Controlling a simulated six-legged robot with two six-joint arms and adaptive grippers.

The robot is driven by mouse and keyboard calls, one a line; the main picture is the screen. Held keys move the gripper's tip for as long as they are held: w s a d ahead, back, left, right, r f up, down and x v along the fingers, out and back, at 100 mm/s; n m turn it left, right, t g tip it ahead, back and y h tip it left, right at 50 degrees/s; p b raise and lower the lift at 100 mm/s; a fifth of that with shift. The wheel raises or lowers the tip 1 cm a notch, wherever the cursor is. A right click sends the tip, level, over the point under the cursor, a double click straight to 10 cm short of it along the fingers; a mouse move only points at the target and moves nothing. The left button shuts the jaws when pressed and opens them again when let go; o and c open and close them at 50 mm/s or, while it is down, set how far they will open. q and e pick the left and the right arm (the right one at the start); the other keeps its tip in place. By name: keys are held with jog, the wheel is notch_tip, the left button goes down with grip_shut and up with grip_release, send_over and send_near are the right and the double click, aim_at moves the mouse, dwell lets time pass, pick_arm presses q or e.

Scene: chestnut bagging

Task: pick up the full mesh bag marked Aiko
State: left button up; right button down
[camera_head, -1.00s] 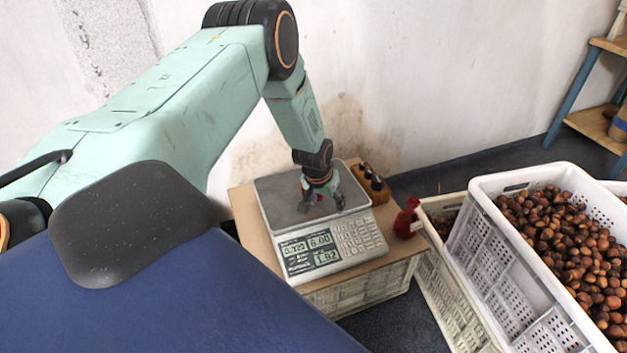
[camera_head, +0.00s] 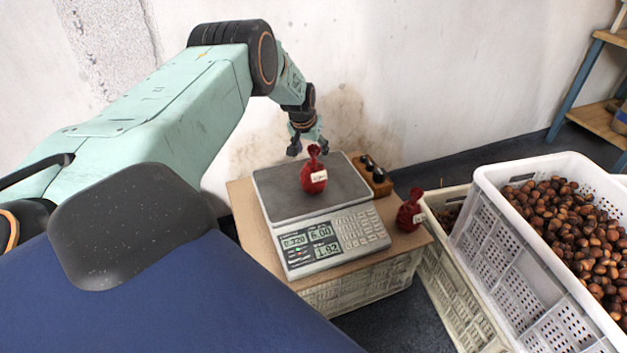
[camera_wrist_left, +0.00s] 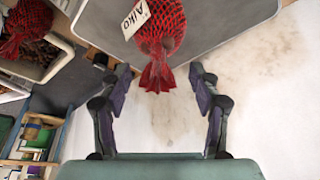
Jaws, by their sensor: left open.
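A full red mesh bag (camera_head: 314,180) stands upright on the pan of the scale (camera_head: 335,240), with its gathered neck up and a white tag on its side. In the left wrist view the tag on this bag (camera_wrist_left: 163,28) reads Aiko. My left gripper (camera_head: 308,147) is open and empty, just above and behind the bag's neck. In the left wrist view the neck points toward the gap between the two spread fingers (camera_wrist_left: 161,78), and neither finger touches it. My right gripper is not in view.
A second red tagged bag (camera_head: 410,212) stands on the board (camera_head: 247,215) right of the scale. A dark-topped wooden block (camera_head: 372,177) sits behind the scale. White crates (camera_head: 497,225) with chestnuts stand at the right. The wall (camera_head: 400,70) is behind.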

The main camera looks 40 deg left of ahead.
aim_at(313, 156)
pick_arm(q)
jog(key=shift+b+x, duration=1.1)
jog(key=shift+x, duration=0.75)
jog(key=shift+d, duration=0.1)
jog(key=c, duration=0.9)
jog(key=shift+s+f, duration=0.1)
jog(key=shift+s, duration=0.05)
grip_shut()
jog(key=shift+d, duration=0.1)
